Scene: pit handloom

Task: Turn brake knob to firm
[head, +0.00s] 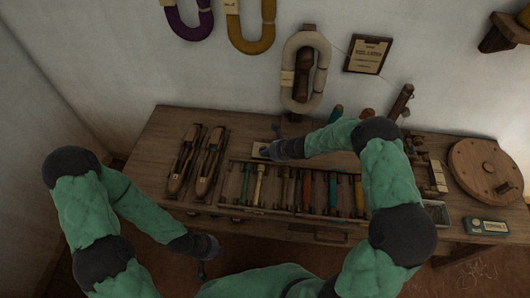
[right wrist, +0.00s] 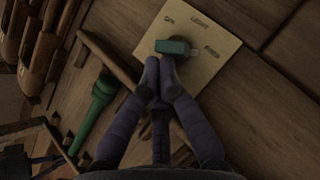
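The brake knob (right wrist: 175,47) is a small green bar on a pale plate (right wrist: 205,68) in the right wrist view. In the head view my right gripper (head: 268,150) is over the plate (head: 258,153), hiding the knob. My left gripper (head: 205,268) hangs low before the bench; its fingers are unclear.
The wooden bench (head: 152,140) holds shuttles (head: 208,163) to the left and a rack of coloured tools (head: 290,188) in front. A round wooden disc (head: 485,168) and a small green box (head: 486,226) are at the right. A green tool (right wrist: 95,108) lies close to my right fingers.

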